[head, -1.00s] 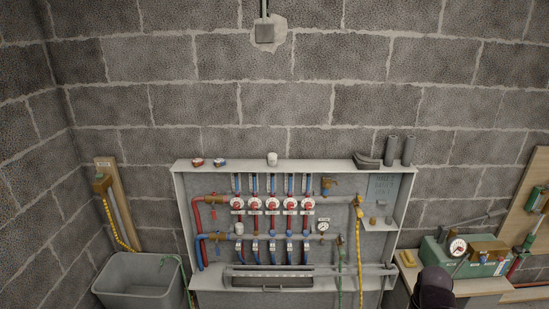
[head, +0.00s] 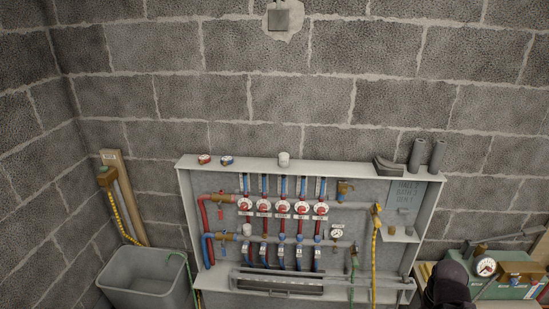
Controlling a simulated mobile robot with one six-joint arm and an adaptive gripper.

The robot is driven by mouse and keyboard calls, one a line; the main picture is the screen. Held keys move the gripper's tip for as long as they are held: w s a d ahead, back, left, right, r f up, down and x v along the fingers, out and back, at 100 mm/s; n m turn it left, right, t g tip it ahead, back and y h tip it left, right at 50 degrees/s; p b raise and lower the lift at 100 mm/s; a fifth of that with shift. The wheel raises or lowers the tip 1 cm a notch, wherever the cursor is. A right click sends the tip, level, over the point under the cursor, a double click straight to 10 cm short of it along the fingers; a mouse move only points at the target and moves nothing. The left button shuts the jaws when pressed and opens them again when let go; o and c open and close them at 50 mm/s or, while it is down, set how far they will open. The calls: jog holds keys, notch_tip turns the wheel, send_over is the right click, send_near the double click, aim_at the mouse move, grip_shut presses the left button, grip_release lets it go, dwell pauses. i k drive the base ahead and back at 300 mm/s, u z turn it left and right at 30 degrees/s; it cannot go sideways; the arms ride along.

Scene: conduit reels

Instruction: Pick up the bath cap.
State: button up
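A manifold in a white wall cabinet (head: 309,167) carries a row of round red-and-white caps (head: 283,207) above small labels. The labels are too small to read, so I cannot tell which cap is the bath one. White caps also stand on the upper left of the lower pipe (head: 247,230) and on the cabinet top (head: 284,159). A red cap (head: 204,159) and a blue cap (head: 227,160) lie on the top at left. A dark rounded part, apparently of my arm, shows at lower right; no gripper fingers are in view.
A grey bin (head: 147,277) stands at lower left. A rail (head: 320,280) crosses the cabinet front. Grey tubes (head: 427,155) stand on its top right. A green case with a gauge (head: 486,266) sits at right. Yellow and green hoses hang down.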

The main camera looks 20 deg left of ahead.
aim_at(284, 157)
jog(key=u, duration=0.4)
jog(key=i, duration=0.5)
jog(key=u, duration=0.25)
